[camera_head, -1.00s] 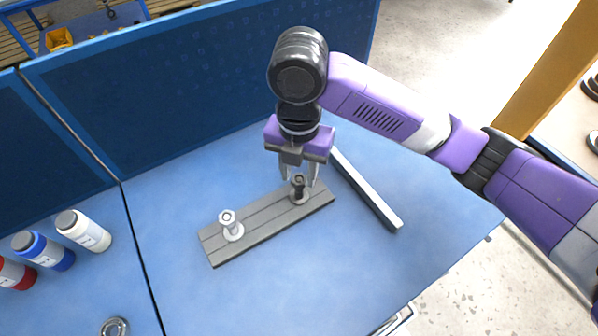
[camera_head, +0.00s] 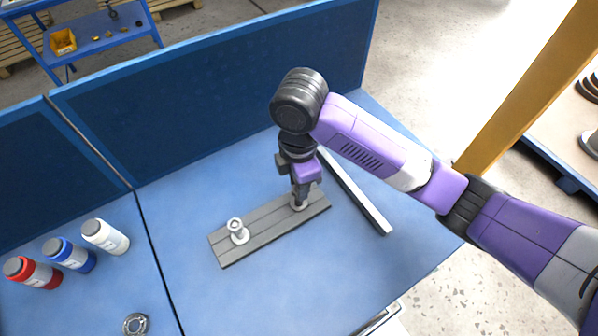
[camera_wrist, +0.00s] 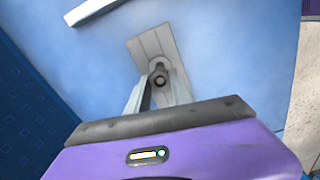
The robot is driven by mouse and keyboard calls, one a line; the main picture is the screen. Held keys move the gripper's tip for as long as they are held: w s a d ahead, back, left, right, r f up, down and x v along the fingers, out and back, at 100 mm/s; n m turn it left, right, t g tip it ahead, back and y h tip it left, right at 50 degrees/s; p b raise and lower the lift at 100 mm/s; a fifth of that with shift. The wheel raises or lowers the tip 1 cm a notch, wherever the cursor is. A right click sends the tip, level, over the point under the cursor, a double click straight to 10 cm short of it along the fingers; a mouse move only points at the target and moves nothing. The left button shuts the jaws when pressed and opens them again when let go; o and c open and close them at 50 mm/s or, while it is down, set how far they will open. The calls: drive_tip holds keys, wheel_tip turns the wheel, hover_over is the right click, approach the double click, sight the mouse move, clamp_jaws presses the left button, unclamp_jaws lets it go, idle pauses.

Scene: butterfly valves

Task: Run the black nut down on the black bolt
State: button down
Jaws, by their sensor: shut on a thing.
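The grey grooved plate (camera_head: 230,254) lies on the blue table. My gripper (camera_head: 299,198) points down over its right end and is shut on the black nut, which is mostly hidden by the fingers in the head view. In the wrist view my gripper (camera_wrist: 157,88) has its two fingers on either side of the black bolt (camera_wrist: 158,80), whose dark round end shows between them. The nut and bolt are hard to tell apart there. A pale washer-like ring surrounds the bolt's foot. A silver bolt (camera_head: 238,229) stands upright on the plate's left part.
A long light bar (camera_head: 358,193) lies just right of the plate. Red (camera_head: 35,273), blue (camera_head: 70,255) and white (camera_head: 106,237) bottles and a metal ring (camera_head: 136,324) are at the left. A blue panel (camera_head: 230,110) stands behind. The table's front is clear.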

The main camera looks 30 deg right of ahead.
drive_tip(key=shift+a+r+m+p, duration=0.1)
drive_tip(key=shift+r+m+p, duration=0.15)
drive_tip(key=shift+m, duration=0.25)
drive_tip(key=shift+r+m+p, duration=0.1)
drive_tip(key=shift+m+p, duration=0.2)
drive_tip(key=shift+m, duration=0.2)
drive_tip(key=shift+f+m, duration=0.3)
drive_tip(key=shift+m, duration=0.3)
drive_tip(key=m, duration=0.2)
drive_tip(key=shift+m, duration=0.3)
drive_tip(key=m, duration=0.4)
drive_tip(key=shift+m, duration=0.3)
drive_tip(key=m, duration=0.3)
drive_tip(key=shift+m, duration=0.4)
drive_tip(key=c, duration=1.4)
unclamp_jaws()
drive_tip(key=shift+o, duration=0.2)
